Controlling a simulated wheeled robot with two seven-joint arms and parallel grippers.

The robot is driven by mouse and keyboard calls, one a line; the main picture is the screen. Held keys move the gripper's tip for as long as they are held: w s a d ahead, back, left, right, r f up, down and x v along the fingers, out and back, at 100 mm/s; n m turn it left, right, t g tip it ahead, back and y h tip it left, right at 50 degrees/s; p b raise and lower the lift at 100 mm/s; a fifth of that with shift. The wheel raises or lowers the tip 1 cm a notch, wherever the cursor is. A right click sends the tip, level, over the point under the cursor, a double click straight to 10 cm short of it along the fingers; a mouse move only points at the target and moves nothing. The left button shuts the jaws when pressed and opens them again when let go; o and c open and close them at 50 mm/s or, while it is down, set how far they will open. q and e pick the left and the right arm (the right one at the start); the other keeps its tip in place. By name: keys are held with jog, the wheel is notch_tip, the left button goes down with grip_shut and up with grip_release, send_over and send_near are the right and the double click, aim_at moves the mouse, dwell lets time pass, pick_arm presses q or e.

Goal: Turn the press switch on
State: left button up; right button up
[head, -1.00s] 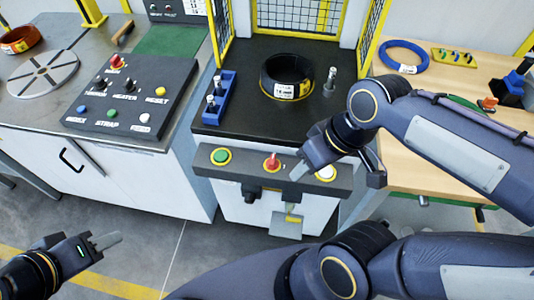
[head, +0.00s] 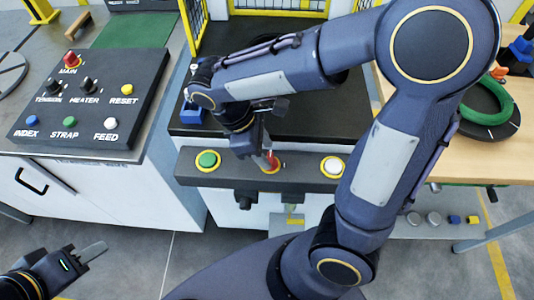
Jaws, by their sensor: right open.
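The press stands in the middle of the head view, with a dark front bar (head: 306,171). On the bar are a green button (head: 208,160), a red switch (head: 272,167) in a yellow ring, and a white button (head: 333,166). My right gripper (head: 264,158) is open and points down at the red switch. Its fingers overlap the switch in the picture and hide part of it; I cannot tell whether they touch it. My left gripper (head: 92,252) is low at the left, over the floor and away from everything; its jaw opening is unclear.
A control panel (head: 90,103) with labelled buttons and a red MAIN knob (head: 72,60) is on the left table. My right arm hides much of the press bed (head: 310,125).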

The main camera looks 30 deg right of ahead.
jog(key=shift+x, duration=1.1)
jog(key=shift+c, duration=0.3)
jog(key=c, duration=0.6)
jog(key=shift+c, duration=0.2)
